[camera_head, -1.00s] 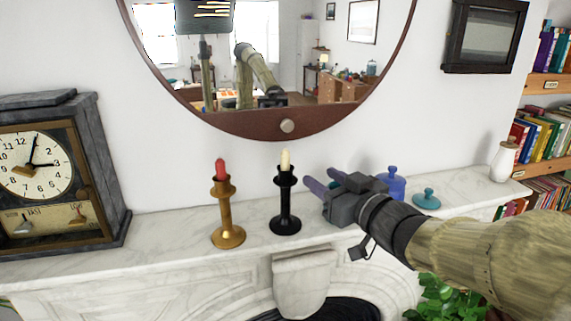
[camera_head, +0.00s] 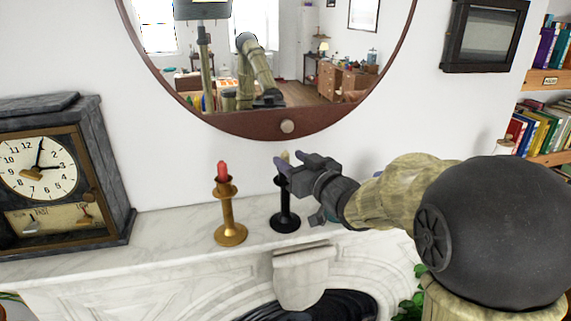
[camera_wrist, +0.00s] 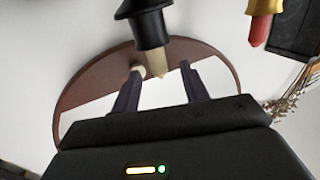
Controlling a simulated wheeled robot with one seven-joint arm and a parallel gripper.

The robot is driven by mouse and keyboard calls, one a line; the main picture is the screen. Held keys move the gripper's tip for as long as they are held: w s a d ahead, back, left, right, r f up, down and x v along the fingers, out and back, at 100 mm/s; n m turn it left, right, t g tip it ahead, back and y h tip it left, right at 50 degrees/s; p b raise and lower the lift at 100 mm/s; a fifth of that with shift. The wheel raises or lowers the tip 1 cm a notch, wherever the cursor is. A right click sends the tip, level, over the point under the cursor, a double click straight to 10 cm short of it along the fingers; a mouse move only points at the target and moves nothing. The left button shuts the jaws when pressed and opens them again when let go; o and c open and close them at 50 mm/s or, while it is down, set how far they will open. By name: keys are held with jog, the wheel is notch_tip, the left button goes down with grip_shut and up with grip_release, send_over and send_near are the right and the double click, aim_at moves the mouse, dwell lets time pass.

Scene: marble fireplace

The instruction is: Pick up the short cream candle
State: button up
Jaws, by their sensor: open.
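The short cream candle (camera_head: 285,156) stands upright in a black candlestick (camera_head: 286,212) on the mantel. In the head view my gripper (camera_head: 291,162) is at candle height and hides most of the candle and the holder's top. In the wrist view, where the scene is upside down, the cream candle (camera_wrist: 159,65) points down from the black holder (camera_wrist: 147,27). It appears between the two spread fingers of my gripper (camera_wrist: 160,70), with gaps on both sides. My gripper is open and holds nothing.
A gold candlestick (camera_head: 229,216) with a red candle (camera_head: 222,171) stands left of the black one. A clock (camera_head: 62,170) is at the far left. A round mirror (camera_head: 240,122) hangs behind. My arm hides the mantel's right part.

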aim_at(287, 158)
jog(key=p+x, duration=0.3)
jog(key=x, duration=0.1)
jog(key=shift+w+a+r, duration=0.1)
jog(key=shift+r, duration=0.05)
jog(key=shift+w+a+f+p, duration=0.2)
jog(key=shift+w+a+p, duration=0.1)
jog(key=shift+w, duration=0.15)
jog(key=shift+s, duration=0.1)
jog(key=c, duration=0.6)
grip_shut()
